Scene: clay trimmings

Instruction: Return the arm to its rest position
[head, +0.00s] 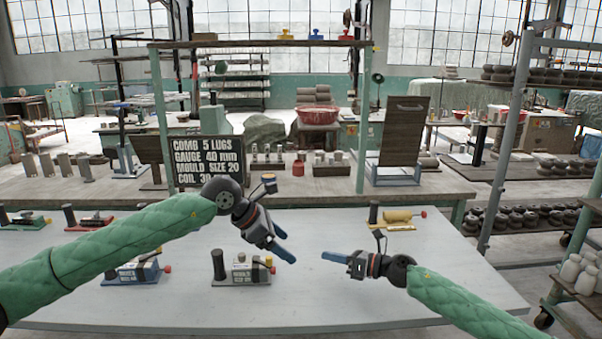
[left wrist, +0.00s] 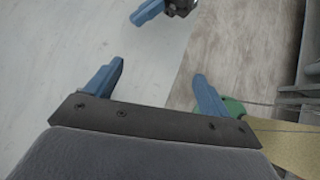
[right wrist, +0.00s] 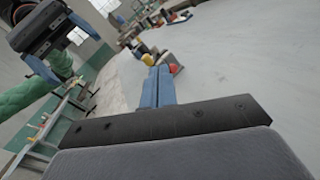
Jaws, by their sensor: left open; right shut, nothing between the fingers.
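My left gripper (head: 284,247) is held above the pale worktable, left of the middle in the head view. Its two blue fingers stand apart with nothing between them, and they also show in the left wrist view (left wrist: 158,85). My right gripper (head: 334,258) is above the same table, to the right of the left one, and points left. Its blue fingers lie together in the right wrist view (right wrist: 158,87) and hold nothing. The two grippers are apart, facing each other. Both arms are in green padded sleeves and reach over the table.
A bench behind holds a black sign (head: 208,161) and a tilted board (head: 402,130). A shelf rack (head: 505,130) stands right. The front right tabletop is clear.

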